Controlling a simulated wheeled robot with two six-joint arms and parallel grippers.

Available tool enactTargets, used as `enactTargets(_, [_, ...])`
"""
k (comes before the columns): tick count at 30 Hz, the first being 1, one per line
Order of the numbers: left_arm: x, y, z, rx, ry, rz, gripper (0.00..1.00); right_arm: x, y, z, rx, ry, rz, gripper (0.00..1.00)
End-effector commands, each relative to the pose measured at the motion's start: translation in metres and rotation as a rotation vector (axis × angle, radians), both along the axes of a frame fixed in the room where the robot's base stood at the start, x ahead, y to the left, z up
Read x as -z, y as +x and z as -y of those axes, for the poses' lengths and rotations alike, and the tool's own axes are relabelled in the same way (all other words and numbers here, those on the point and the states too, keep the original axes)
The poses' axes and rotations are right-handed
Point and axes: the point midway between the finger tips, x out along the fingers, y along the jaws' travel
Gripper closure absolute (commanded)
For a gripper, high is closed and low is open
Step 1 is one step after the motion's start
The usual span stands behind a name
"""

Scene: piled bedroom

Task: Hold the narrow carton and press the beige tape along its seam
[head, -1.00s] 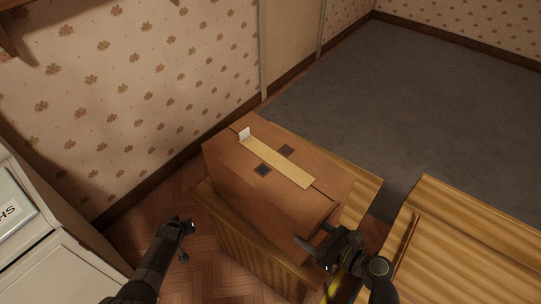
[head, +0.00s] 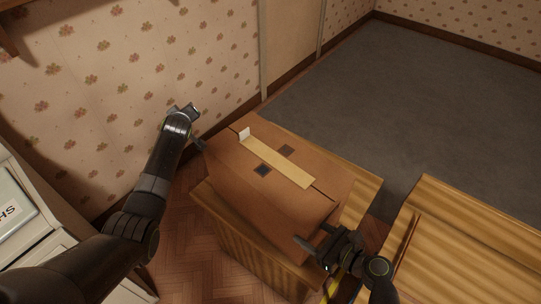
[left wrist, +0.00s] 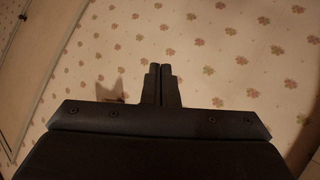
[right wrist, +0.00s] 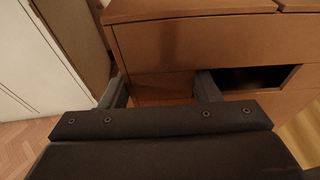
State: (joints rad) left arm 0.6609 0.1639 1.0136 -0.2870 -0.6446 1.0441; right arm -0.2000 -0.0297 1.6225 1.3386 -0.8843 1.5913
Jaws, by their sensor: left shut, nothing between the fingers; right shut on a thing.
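The narrow carton (head: 235,183) is a brown box standing on a wooden surface in the head view. The beige tape (head: 280,165) lies along its top seam. A pale end of the tape (head: 245,134) stands up at the far-left edge. My right gripper (head: 315,248) is shut on the carton at its near-right lower side. In the right wrist view its fingers (right wrist: 163,90) are spread against cardboard, with a dark opening beside one. My left gripper (head: 193,111) is shut and empty, left of the carton's far-left corner and apart from the tape. Its closed fingers (left wrist: 160,82) face the wall.
The wooden stand (head: 240,240) under the carton is only a little wider than it. A second wooden piece (head: 470,240) is at the right. A white cabinet (head: 35,235) is at the left. The patterned wall (head: 130,60) is close behind my left gripper.

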Motion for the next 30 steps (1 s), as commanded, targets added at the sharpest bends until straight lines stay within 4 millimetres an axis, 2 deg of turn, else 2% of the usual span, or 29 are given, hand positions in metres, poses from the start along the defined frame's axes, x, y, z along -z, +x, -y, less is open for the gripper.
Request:
enactTargets(2, [-0.011, 0.006, 0.013, -0.016, -0.040, -0.013, 1.00, 0.000, 0.000, 0.000, 0.002, -0.001, 0.001, 0.86])
enactTargets(13, [-0.013, 0.001, 0.070, -0.071, -0.188, -0.176, 1.00, 0.000, 0.000, 0.000, 0.002, -0.001, 0.001, 0.86])
enactTargets(30, [-0.025, -0.030, 0.164, -0.120, -0.348, -0.466, 1.00, 0.000, 0.000, 0.000, 0.002, -0.001, 0.001, 0.86])
